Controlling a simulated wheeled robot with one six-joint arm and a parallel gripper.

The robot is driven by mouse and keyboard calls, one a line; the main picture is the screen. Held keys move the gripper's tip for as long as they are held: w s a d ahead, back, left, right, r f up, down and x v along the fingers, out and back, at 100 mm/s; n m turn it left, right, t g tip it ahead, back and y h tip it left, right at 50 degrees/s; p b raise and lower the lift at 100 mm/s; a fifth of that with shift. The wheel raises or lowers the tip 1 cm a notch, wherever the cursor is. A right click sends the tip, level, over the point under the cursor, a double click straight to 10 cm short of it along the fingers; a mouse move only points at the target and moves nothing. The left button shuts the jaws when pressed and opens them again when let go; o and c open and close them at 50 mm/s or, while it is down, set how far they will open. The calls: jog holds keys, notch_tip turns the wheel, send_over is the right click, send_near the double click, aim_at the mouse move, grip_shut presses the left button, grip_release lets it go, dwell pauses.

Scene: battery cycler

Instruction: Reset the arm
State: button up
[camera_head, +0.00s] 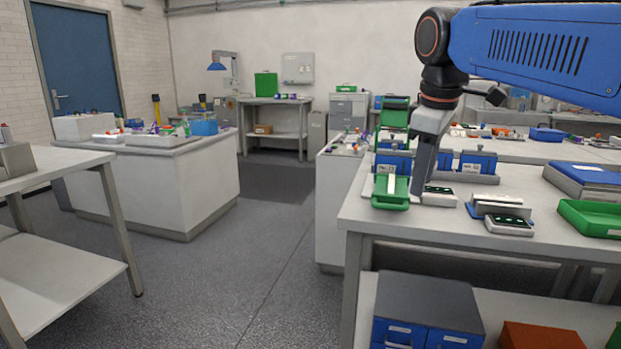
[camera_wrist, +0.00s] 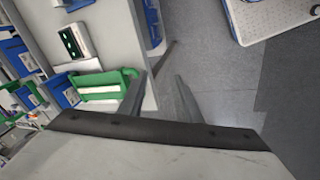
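My blue arm (camera_head: 540,45) reaches in from the upper right in the head view. It bends down at a black joint to my gripper (camera_head: 419,190), which points downward over the front left corner of the right workbench. In the wrist view my gripper (camera_wrist: 160,82) shows two dark fingers with a gap between them. It looks open, with nothing between the fingers. A green holder (camera_head: 390,192) stands close to the left of the gripper. The same holder appears in the wrist view (camera_wrist: 112,76). I cannot tell whether the gripper touches anything.
Small devices with dark displays (camera_head: 509,225), blue bins (camera_head: 478,162) and a green tray (camera_head: 592,217) stand on the right workbench (camera_head: 455,235). A grey drawer unit (camera_head: 428,300) sits below. The floor (camera_head: 255,260) left of the bench is clear.

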jog(key=s+d+f+m, duration=0.1)
jog(key=s+f+m, duration=0.2)
jog(key=s+f, duration=0.3)
jog(key=s+d+f+m+t, duration=0.1)
jog(key=s+f+m, duration=0.3)
jog(key=f, duration=0.9)
jog(key=s+d+f+m+t, duration=0.1)
jog(key=s+d+f+m, duration=0.2)
jog(key=s+f, duration=0.6)
jog(key=shift+s+d+f, duration=0.15)
jog(key=shift+s+d, duration=0.05)
jog(key=shift+s, duration=0.05)
